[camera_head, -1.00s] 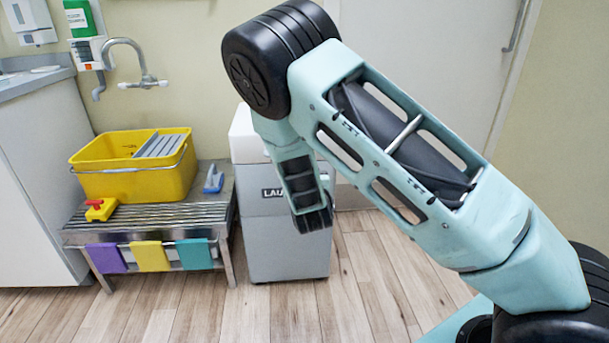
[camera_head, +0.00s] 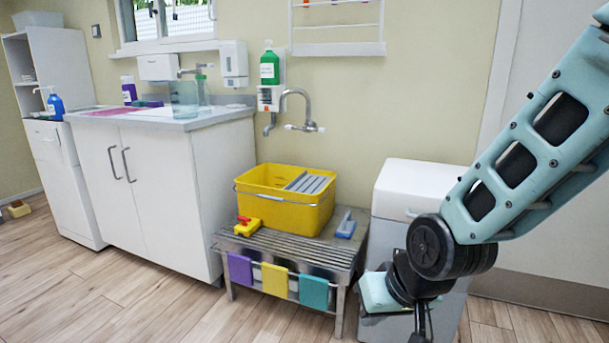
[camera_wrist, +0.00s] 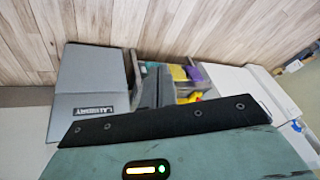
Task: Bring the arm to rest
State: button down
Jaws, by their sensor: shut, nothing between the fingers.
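My arm (camera_head: 535,150) comes in from the upper right of the head view, pale teal with black joints. It bends down at a black joint (camera_head: 440,247) in front of the grey bin. My gripper (camera_head: 420,332) hangs at the bottom edge of the head view, partly cut off. In the wrist view the dark fingers of my gripper (camera_wrist: 158,78) lie together with nothing held. The floor and the bin show beyond them.
A grey laundry bin (camera_wrist: 92,80) with a white lid (camera_head: 425,180) stands close behind my arm. Left of it is a slatted metal bench (camera_head: 345,255) bearing a yellow bucket (camera_head: 265,208). A white sink cabinet (camera_head: 170,195) stands further left. Wooden floor (camera_head: 110,300) is clear at front left.

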jog(key=s+d+r+n+g+h, duration=0.1)
jog(key=s+r+n+g, duration=0.15)
jog(key=s, duration=0.65)
jog(key=s+d+r+n+g+h, duration=0.1)
jog(key=s+d+r+n+g, duration=0.15)
jog(key=s, duration=0.65)
notch_tip(320, 180, up, 28)
jog(key=p, duration=2.8)
jog(key=shift+w+a+f+n+t, duration=0.2)
jog(key=shift+w+a+n+t, duration=0.1)
jog(key=shift+a+t, duration=0.1)
